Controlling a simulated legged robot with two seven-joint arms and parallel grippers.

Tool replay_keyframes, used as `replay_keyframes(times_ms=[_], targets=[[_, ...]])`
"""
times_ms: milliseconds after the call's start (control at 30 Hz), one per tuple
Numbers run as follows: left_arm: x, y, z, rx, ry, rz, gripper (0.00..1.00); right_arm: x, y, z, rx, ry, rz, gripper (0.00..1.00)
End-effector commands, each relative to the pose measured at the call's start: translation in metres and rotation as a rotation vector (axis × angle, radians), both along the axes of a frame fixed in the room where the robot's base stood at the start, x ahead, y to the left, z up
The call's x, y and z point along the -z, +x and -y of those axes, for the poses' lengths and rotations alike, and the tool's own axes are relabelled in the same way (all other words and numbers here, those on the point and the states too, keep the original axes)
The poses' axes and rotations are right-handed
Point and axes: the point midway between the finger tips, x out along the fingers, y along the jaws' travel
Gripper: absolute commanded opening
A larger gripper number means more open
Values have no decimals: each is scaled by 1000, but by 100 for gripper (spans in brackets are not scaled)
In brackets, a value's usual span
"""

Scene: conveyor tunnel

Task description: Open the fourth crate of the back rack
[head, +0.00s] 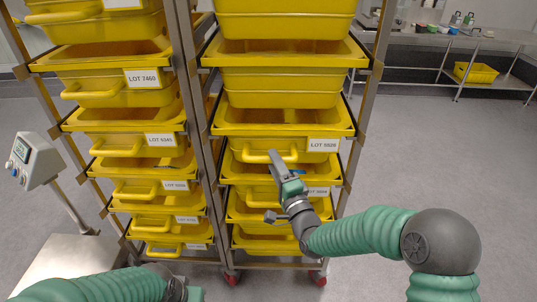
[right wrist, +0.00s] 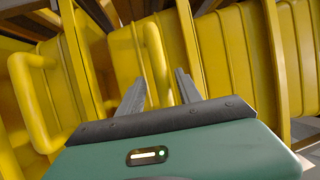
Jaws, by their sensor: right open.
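Yellow crates sit in two metal racks side by side in the head view. My right gripper (head: 275,157) is open at the front of the right-hand rack (head: 199,110). It is at the handle (head: 254,156) of a labelled yellow crate (head: 240,143). In the right wrist view, this handle (right wrist: 157,55) appears between the two spread fingers (right wrist: 158,88); whether they touch it is unclear. The crate is seated in its slot. The gripper partly covers the crate below (head: 250,192). My left arm shows at the bottom left, its fingers outside the picture.
The left-hand rack (head: 190,75) holds several labelled crates. A scale with a display (head: 22,150) stands at the left. A steel table (head: 430,40) with a yellow bin (head: 477,72) beneath is at the back right. The floor right of the racks is clear.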

Motion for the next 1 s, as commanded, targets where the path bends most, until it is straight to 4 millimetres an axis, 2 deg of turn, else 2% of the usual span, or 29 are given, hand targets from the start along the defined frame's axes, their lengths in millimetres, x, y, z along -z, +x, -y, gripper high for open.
replay_keyframes(times_ms=[100, 233, 567, 867, 1000], targets=[[4, 0, 0, 0, 0, 0, 36, -4, 23, -12, -2, -1, 2, 41], [5, 0, 0, 0, 0, 0, 36, -7, 37, -19, -2, -3, 1, 41], [5, 0, 0, -1, 0, 0, 36, -8, 42, -19, -2, -1, 0, 40], [5, 0, 0, 0, 0, 0, 36, -8, 42, -20, -1, -3, -1, 1], [5, 0, 0, -1, 0, 0, 36, -7, 42, -21, -3, -3, -2, 0]])
